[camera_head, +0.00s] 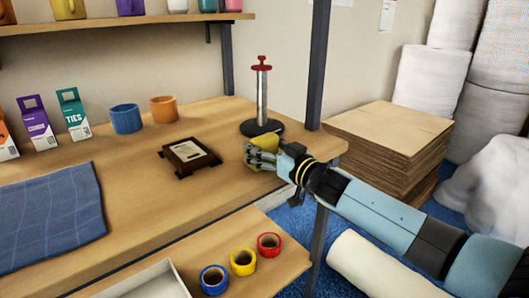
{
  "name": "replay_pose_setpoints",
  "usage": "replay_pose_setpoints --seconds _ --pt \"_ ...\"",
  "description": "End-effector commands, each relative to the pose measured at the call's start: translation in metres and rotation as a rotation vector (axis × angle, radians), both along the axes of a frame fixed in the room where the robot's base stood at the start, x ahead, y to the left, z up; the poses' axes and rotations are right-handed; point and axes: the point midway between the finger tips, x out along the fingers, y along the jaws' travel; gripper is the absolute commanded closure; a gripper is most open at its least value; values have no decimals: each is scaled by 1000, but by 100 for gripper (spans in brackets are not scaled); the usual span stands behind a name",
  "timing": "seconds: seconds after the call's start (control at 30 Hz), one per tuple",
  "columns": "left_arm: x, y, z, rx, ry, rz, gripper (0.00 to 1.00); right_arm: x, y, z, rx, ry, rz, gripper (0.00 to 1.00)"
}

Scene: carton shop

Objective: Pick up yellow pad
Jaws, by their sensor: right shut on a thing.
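A small part of the yellow pad (265,142) shows at the fingers of my right gripper (258,156). The right gripper is shut on it, near the right end of the wooden table, in front of the tape-like stand with the red top. The fingers hide most of the pad, and I cannot tell whether it touches the table. My left gripper is not in view.
The metal stand (262,95) rises just behind my right gripper. A dark plaque (190,155) lies to its left. Blue (126,118) and orange (163,109) cups, boxes (72,112) and a blue cloth (50,215) are further left. Tape rolls (243,262) sit on the lower shelf.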

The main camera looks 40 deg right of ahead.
Motion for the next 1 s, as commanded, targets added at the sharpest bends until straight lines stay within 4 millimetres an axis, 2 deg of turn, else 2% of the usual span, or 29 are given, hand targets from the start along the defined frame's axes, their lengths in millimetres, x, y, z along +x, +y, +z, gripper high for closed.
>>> replay_pose_setpoints --seconds 0.37,0.57,0.73,0.93,1.0 --pt "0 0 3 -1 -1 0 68 0 0 5 -1 -1 0 63" --pt "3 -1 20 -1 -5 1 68 0 0 24 -1 -2 0 63" --pt "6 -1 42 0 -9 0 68 -1 -2 50 -3 -2 0 63" --pt "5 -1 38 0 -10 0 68 -19 -48 71 -10 1 2 63" --pt "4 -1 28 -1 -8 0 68 -25 -65 79 -11 0 4 63"
